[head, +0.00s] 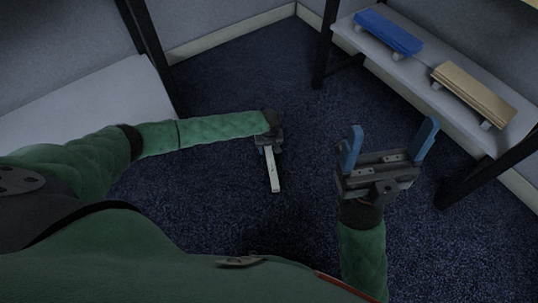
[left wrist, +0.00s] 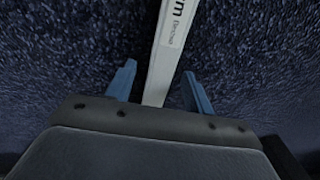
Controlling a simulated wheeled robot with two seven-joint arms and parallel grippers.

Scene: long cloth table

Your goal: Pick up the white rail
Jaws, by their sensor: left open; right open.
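The white rail (head: 273,172) shows in the head view as a narrow pale bar over the dark blue floor, its far end hidden under my left gripper (head: 268,143). In the left wrist view, the white rail (left wrist: 166,55) with dark print on a label runs down between the two blue fingers of my left gripper (left wrist: 160,75). The fingers stand apart, with a gap visible on each side of the rail. My right gripper (head: 393,128) is open and empty, with its blue fingers spread, right of the rail and apart from it.
A grey shelf (head: 395,68) at the upper right holds a blue board (head: 388,32) and a tan board (head: 474,93) on small white supports. A pale table (head: 85,110) stands at the left. The dark blue carpet (head: 245,80) around the rail is clear.

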